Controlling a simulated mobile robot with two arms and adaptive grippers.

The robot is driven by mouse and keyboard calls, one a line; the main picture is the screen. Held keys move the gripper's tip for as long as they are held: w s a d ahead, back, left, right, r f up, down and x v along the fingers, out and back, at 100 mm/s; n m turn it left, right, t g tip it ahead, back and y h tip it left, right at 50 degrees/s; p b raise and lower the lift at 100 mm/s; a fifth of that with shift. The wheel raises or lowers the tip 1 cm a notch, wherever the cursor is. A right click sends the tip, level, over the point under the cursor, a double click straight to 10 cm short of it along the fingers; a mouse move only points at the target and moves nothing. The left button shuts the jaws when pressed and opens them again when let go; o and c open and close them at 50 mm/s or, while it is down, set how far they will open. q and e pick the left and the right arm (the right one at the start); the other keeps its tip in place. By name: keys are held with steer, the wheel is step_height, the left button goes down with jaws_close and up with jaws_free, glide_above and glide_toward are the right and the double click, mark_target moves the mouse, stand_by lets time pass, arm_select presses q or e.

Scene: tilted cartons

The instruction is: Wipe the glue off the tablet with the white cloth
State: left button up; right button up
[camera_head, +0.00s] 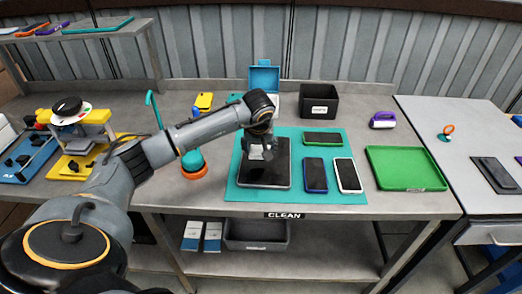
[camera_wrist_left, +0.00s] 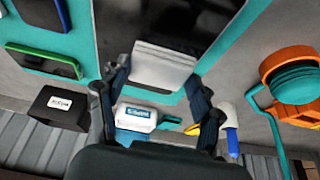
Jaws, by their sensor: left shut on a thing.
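The tablet (camera_head: 267,176), a large black slab, lies on the left part of the teal mat (camera_head: 330,198). It also shows in the left wrist view (camera_wrist_left: 125,30), running up to the top edge. My left gripper (camera_head: 259,150) is over the tablet's far part, pointing down. It is shut on the white cloth (camera_wrist_left: 163,65), a folded pad between the fingertips. The cloth also shows in the head view (camera_head: 256,155). I cannot tell whether the cloth touches the screen. No glue can be made out; the arm and cloth hide part of the tablet. My right gripper is not in view.
On the mat are a green phone (camera_head: 322,139), a blue-edged phone (camera_head: 316,174) and a white-edged phone (camera_head: 348,175). An orange-based teal holder (camera_head: 194,166) stands left.

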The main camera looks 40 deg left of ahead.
arm_select(q)
step_height(320, 180, up, 2)
steer(key=shift+a+p, duration=0.15)
steer(key=shift+p, duration=0.3)
steer(key=shift+r+p, duration=0.45)
steer(key=shift+r, duration=0.4)
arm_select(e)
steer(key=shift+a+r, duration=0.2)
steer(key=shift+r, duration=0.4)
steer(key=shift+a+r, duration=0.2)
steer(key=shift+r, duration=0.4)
